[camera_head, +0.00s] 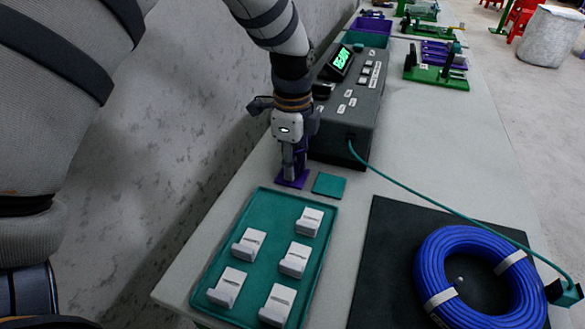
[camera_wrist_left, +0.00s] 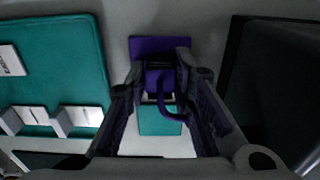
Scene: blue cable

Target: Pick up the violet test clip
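The violet test clip (camera_wrist_left: 160,78) stands between the fingertips of my left gripper (camera_wrist_left: 161,68) in the left wrist view. It has a dark band across it and a curved violet loop at its lower side. Below it is a flat violet base (camera_wrist_left: 144,45), which also shows in the head view (camera_head: 291,183). My left gripper (camera_head: 293,170) points straight down there and hides most of the clip. Its fingertips are close on both sides of the clip; whether they press on it is not clear. My right gripper is not in view.
A grey tester box (camera_head: 345,130) stands just behind the gripper, with a teal cable (camera_head: 420,192) leaving it. A teal square (camera_head: 329,185) lies beside the base. A teal tray (camera_head: 238,283) of several white parts is in front; a blue cable coil (camera_head: 433,270) lies on a black mat.

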